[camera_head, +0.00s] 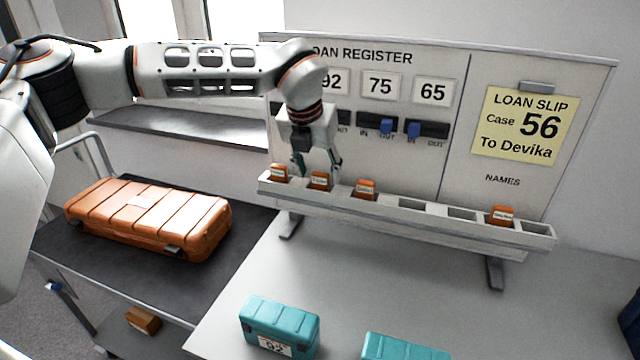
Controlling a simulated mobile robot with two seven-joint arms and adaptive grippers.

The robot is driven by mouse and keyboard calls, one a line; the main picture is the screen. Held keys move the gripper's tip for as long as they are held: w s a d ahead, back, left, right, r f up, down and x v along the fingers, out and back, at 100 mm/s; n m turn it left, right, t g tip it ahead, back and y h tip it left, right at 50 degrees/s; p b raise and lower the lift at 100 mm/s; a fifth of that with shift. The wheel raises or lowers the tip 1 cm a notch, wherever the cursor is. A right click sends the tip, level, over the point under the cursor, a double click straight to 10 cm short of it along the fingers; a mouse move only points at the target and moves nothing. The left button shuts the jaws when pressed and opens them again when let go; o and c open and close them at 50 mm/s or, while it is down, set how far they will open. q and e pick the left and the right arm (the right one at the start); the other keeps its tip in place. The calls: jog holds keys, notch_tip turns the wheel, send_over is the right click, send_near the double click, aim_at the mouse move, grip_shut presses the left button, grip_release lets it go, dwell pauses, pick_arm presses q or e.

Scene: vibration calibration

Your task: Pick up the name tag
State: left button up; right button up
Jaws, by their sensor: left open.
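Several orange name tags stand in the slots of the grey rack under the loan register board. One tag (279,173) is at the left end, another (320,180) is just right of it, a third (365,189) is further right, and one (502,215) is near the right end. Their labels are too small to read surely. My left gripper (318,170) points down, open, over the rack's left part, its fingers close to the two leftmost tags. I cannot tell whether it touches one. The loan slip (525,126) reads Case 56, To Devika. My right gripper is not in view.
The rack (420,222) has empty slots between the third and the rightmost tag. Teal cases (280,325) stand at the front of the grey table (400,290). An orange case (150,218) lies on a dark cart at left. The board (465,80) rises behind the rack.

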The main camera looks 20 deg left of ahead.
pick_arm(q)
jog(key=shift+x, duration=1.1)
jog(key=shift+w, duration=0.1)
jog(key=c, duration=1.1)
jog(key=shift+r, duration=0.1)
